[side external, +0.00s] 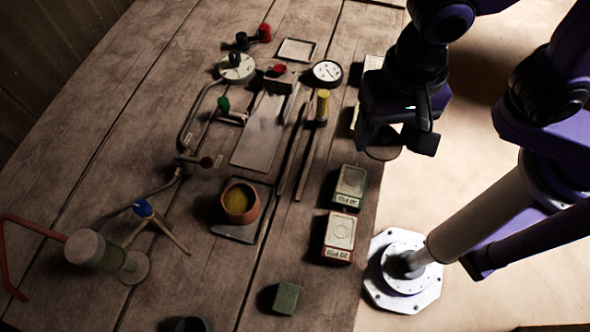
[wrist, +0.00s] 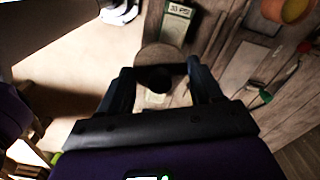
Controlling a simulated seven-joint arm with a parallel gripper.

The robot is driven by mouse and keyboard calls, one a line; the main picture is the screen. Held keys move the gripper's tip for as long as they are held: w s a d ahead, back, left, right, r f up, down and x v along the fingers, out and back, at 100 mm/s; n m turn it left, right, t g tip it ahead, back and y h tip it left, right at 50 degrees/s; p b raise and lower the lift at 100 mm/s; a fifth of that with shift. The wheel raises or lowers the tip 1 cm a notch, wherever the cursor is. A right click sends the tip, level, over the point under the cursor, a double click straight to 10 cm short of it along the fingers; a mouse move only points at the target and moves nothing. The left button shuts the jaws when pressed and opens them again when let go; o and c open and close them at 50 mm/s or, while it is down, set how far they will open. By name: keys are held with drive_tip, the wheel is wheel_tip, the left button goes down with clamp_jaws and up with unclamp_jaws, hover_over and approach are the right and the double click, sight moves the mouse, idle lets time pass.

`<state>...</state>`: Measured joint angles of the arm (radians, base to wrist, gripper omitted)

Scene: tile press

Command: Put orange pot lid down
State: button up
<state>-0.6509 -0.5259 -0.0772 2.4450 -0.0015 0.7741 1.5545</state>
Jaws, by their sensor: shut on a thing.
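The orange pot (side external: 240,203) stands open on the bench with yellow contents showing. It also shows at the top right corner of the wrist view (wrist: 287,10). The pot lid (side external: 383,154) is a round brownish disc with a dark knob, and it shows in the wrist view (wrist: 160,54). My gripper (side external: 396,142) is shut on the knob, with a finger on each side of it in the wrist view (wrist: 160,74). The lid hangs flat below the fingers near the bench's right edge, away from the pot. Its height above the bench is hard to tell.
A green tin (side external: 350,186) and a red tin (side external: 341,237) stand along the bench's right edge. A green block (side external: 286,297) is in front. A grey plate (side external: 258,135), a gauge (side external: 327,72) and valves lie behind. Bare planks are left of the red tin.

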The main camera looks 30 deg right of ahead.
drive_tip(key=shift+s+d+f+m, duration=0.1)
drive_tip(key=shift+d+f+m, duration=0.1)
drive_tip(key=shift+d+m, duration=0.4)
drive_tip(key=shift+a+f, duration=0.1)
drive_tip(key=shift+a, duration=0.15)
drive_tip(key=w+a+f, duration=0.2)
drive_tip(key=a+f, duration=0.1)
drive_tip(key=w+a+f, duration=0.3)
drive_tip(key=a, duration=0.1)
drive_tip(key=w+a+f, duration=0.2)
drive_tip(key=a+f, duration=0.1)
drive_tip(key=shift+w+a+f, duration=0.1)
drive_tip(key=shift+w+a, duration=0.25)
drive_tip(key=shift+w, duration=0.05)
drive_tip(key=shift+a+f, duration=0.15)
drive_tip(key=shift+f, duration=0.1)
drive_tip(key=shift+w+a+f, duration=0.1)
drive_tip(key=shift+f, duration=1.5)
drive_tip(key=shift+f, duration=0.1)
drive_tip(key=o, duration=1)
